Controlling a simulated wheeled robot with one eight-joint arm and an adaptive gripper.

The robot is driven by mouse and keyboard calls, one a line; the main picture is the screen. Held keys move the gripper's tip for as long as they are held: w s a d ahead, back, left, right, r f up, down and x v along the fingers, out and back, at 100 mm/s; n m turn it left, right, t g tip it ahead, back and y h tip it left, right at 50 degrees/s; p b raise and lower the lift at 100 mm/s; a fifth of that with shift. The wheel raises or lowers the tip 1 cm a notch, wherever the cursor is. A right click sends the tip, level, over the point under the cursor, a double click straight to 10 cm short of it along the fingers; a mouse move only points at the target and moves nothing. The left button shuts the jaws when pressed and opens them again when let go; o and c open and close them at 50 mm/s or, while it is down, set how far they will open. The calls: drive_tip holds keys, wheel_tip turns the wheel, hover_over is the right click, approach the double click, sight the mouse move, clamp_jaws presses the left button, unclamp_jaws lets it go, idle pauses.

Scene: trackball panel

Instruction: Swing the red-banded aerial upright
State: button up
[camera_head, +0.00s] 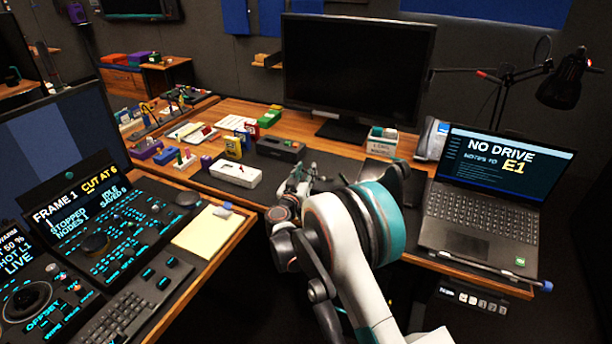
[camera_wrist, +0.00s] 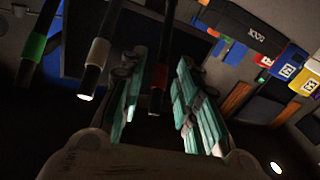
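The red-banded aerial (camera_wrist: 161,72) is a dark rod in the wrist view. It hangs down from the top edge with its tip between the two teal-padded fingers of my gripper (camera_wrist: 158,108). Gaps show on both sides of the rod, so my gripper is open and not holding it. To the left are a rod with a pale band (camera_wrist: 98,52) and a rod with a green band (camera_wrist: 34,46). In the head view my gripper (camera_head: 302,180) is small and low over the desk beyond my arm. I cannot make out the aerials there.
A white box (camera_head: 236,174) and a black box (camera_head: 281,149) stand on the desk left of my gripper. A dark monitor (camera_head: 355,75) stands behind, a laptop (camera_head: 480,215) right, a yellow notepad (camera_head: 208,235) front left. In the wrist view, coloured boxes (camera_wrist: 290,70) lie right.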

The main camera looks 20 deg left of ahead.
drive_tip(key=shift+w, duration=0.25)
clamp_jaws()
drive_tip(key=shift+r, duration=0.1)
